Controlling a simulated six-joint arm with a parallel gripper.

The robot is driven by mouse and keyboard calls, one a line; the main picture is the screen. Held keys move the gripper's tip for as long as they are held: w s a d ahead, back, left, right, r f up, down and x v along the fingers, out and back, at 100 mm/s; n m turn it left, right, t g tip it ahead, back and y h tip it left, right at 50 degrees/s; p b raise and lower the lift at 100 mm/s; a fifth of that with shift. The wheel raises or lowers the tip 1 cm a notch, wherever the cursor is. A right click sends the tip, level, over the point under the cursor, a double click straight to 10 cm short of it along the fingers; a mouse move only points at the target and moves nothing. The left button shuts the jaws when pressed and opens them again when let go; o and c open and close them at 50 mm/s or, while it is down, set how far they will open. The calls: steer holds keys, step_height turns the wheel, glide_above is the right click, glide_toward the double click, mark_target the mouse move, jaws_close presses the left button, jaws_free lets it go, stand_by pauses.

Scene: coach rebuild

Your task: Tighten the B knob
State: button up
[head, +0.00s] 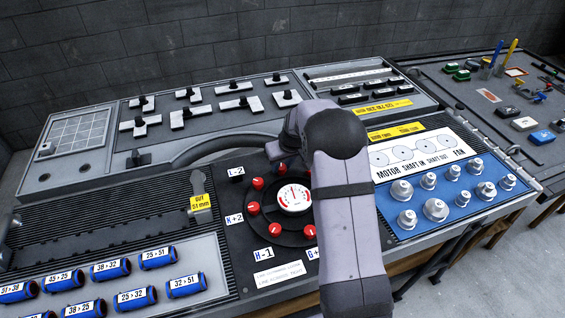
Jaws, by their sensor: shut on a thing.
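A round black dial plate with a white gauge (294,198) at its centre lies in the middle of the bench. Several red knobs ring the gauge, one at the upper left (258,183) and one at the lower left (275,229). Tags reading L-2 (236,171), K+2 (234,219) and H-1 (264,254) show, with a part-covered G tag (313,253). No B tag or B knob can be made out. My arm covers the right side of the dial. My wrist bends down behind it at the dial's upper edge, and the gripper's fingers are hidden there.
Blue labelled rollers (133,298) lie at the front left. A yellow "OUT 51 mm" tag (200,203) stands left of the dial. A blue board with metal knobs (435,209) lies right of my arm. Black handles on light plates (191,115) line the back.

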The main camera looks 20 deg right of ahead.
steer(key=m+h, duration=0.1)
steer(key=m, duration=0.2)
steer(key=shift+a+f, duration=0.1)
steer(key=shift+a, duration=0.05)
steer(key=m+h+b, duration=0.1)
steer(key=m+b, duration=0.1)
steer(key=m+h+b, duration=0.1)
steer(key=m+b, duration=0.1)
steer(key=shift+w+a+f+m+g, duration=0.1)
steer(key=shift+a+f+m+g, duration=0.1)
steer(key=shift+m+g, duration=0.15)
steer(key=m+g+h+b, duration=0.1)
steer(key=m+b, duration=0.1)
steer(key=m, duration=0.1)
steer(key=shift+r+m, duration=0.15)
steer(key=shift+m, duration=0.1)
steer(key=shift+w+a+r+m+g, duration=0.1)
steer(key=shift+m+g, duration=0.55)
steer(key=shift+m, duration=1.05)
steer(key=shift+h, duration=0.3)
steer(key=o, duration=1)
steer(key=shift+o, duration=0.2)
steer(key=shift+r, duration=0.15)
steer(key=b+v, duration=0.1)
steer(key=v, duration=0.6)
